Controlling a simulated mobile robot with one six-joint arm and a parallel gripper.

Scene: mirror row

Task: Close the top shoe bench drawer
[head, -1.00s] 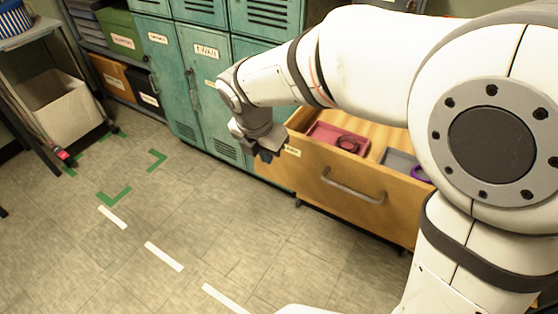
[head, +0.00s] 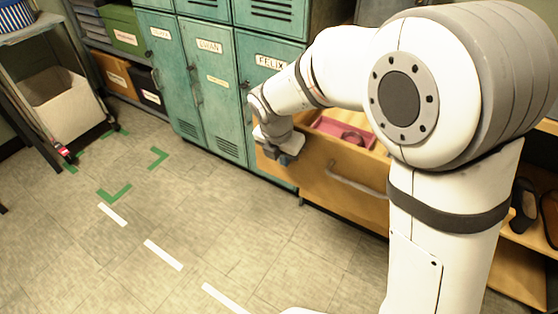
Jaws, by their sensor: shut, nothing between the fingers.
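The top shoe bench drawer (head: 327,185) is wooden with a grey bar handle (head: 357,184) and stands pulled out to the right of the green lockers. A pink tray (head: 345,131) shows inside it. My gripper (head: 286,160) is at the left end of the drawer's front, and I cannot tell whether it touches the wood. Its fingers are small, dark and shut, with nothing between them. My arm hides the right part of the drawer.
Green lockers (head: 215,90) stand to the left of the drawer. Dark shoes (head: 524,205) rest on the bench's open shelf at the right. A shelf with a white bin (head: 62,105) is at the far left. The tiled floor in front is clear, with green and white tape marks.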

